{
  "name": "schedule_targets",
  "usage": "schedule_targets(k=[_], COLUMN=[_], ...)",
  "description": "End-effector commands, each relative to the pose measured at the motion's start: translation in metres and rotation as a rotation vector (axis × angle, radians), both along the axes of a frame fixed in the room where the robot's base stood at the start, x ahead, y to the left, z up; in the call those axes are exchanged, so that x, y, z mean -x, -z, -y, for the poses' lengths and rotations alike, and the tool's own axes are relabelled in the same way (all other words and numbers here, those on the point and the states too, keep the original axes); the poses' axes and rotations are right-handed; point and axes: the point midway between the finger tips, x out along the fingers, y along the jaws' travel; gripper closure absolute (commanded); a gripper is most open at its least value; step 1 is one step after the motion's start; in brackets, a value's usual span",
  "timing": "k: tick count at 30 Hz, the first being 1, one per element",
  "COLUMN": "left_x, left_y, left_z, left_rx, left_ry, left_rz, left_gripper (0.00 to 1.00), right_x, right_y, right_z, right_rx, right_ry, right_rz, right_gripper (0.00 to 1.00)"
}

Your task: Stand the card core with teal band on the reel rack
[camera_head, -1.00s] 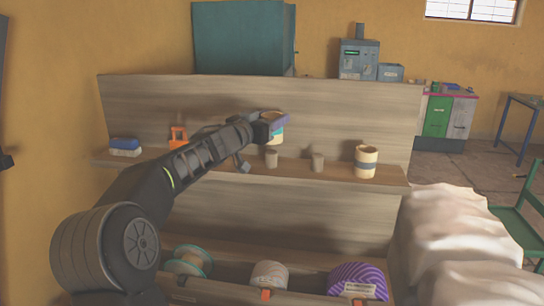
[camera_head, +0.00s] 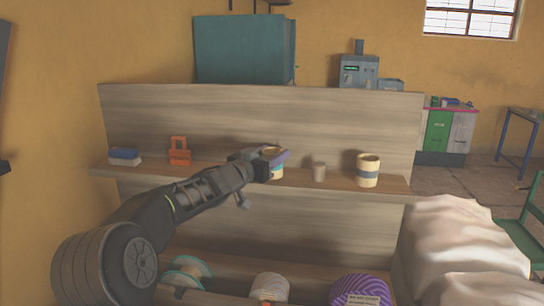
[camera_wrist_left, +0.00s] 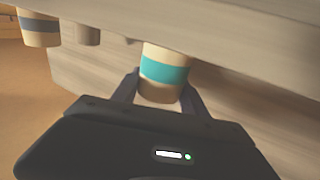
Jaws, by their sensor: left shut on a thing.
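My left gripper (camera_head: 273,158) is shut on the card core with teal band (camera_wrist_left: 165,68), a tan tube that also shows in part in the head view (camera_head: 277,173). The core is about upright, low at the upper shelf of the reel rack (camera_head: 225,175). In the left wrist view its far end meets the shelf edge; I cannot tell whether it touches the board. One bare peg (camera_head: 319,171) stands to its right. The peg seen earlier left of that one is now hidden behind the core and gripper, or inside the core. My right gripper is not in view.
A tan core with a grey band (camera_head: 368,171) stands at the shelf's right. An orange holder (camera_head: 179,152) and a blue-and-white block (camera_head: 124,156) are at its left. Several reels, one purple (camera_head: 360,289), lie below. A pale draped heap (camera_head: 455,240) is at right.

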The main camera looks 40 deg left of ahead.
Motion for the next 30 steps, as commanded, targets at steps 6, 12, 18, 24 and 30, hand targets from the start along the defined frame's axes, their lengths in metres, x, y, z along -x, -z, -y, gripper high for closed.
schedule_targets(k=[6, 12, 18, 24, 30], left_x=[0.0, 0.0, 0.0, 0.0, 0.011], left_y=[0.001, 0.002, 0.002, 0.001, -0.001], left_z=[0.0, 0.0, 0.0, 0.0, 0.001], left_rx=[0.0, -0.001, 0.0, 0.0, -0.003], left_ry=[0.0, 0.0, 0.0, 0.0, -0.001], left_rz=[0.0, 0.0, 0.0, 0.0, 0.001], left_gripper=[0.88, 0.38, 0.27, 0.27, 0.27], right_x=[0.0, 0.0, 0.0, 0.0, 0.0], right_y=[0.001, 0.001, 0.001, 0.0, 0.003], right_z=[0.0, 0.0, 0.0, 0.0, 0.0], right_rx=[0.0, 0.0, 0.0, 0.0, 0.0], right_ry=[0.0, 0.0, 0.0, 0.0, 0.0], right_rz=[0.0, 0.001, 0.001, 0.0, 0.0], right_gripper=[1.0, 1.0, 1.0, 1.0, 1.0])
